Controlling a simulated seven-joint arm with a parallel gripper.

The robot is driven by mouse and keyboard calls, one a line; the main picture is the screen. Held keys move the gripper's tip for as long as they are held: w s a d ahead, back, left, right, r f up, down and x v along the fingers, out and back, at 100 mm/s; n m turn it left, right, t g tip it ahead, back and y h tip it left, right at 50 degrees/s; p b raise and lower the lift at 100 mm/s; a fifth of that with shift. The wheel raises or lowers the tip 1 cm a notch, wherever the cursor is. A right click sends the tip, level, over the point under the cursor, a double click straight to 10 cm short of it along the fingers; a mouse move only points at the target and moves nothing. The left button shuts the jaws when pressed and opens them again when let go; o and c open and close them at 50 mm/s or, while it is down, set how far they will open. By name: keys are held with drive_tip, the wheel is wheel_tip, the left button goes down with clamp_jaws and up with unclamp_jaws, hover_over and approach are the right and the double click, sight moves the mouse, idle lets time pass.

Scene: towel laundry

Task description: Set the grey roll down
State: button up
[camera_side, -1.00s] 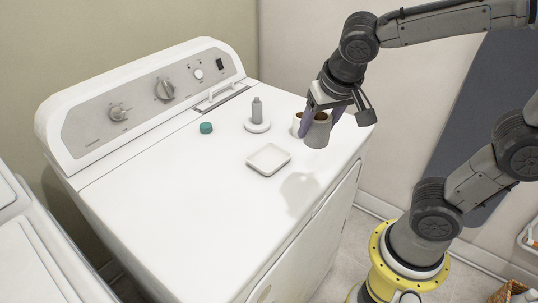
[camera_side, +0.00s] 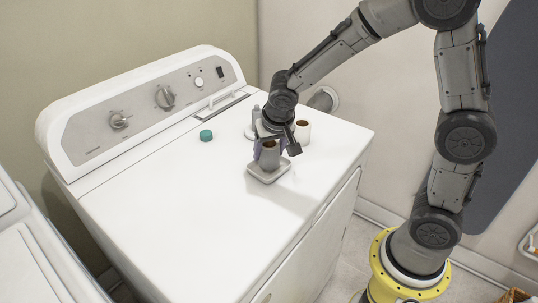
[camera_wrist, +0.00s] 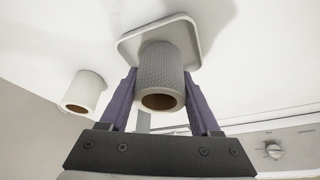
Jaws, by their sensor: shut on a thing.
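The grey roll (camera_side: 269,155) is upright between the fingers of my gripper (camera_side: 268,150), which is shut on it. It is over the small white square tray (camera_side: 268,178) on top of the washer. In the wrist view the grey roll (camera_wrist: 161,78) is between the two purple fingers, with the tray (camera_wrist: 133,44) behind its far end. I cannot tell whether the roll's bottom touches the tray. My gripper hides part of the roll in the side view.
A white roll (camera_side: 303,132) stands to the right of my gripper, and it also shows in the wrist view (camera_wrist: 83,91). A grey bottle (camera_side: 256,113) is just behind my gripper. A teal cap (camera_side: 206,135) lies to the left. The washer top (camera_side: 190,195) is clear at the front left.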

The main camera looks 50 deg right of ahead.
drive_tip(key=shift+f, duration=0.75)
drive_tip(key=shift+f, duration=0.1)
drive_tip(key=o, duration=1.1)
drive_tip(key=v, duration=1.1)
drive_tip(key=s+r+n, duration=0.1)
drive_tip(key=s+n, duration=0.1)
drive_tip(key=s, duration=0.4)
drive_tip(key=s+r+n+t+y, duration=0.1)
drive_tip(key=s+n, duration=0.1)
drive_tip(key=s, duration=0.5)
drive_tip(key=s+d+r+n+y, duration=0.1)
drive_tip(key=s+n, duration=0.1)
drive_tip(key=s, duration=0.4)
drive_tip(key=shift+s+t, duration=0.15)
drive_tip(key=shift+t, duration=0.25)
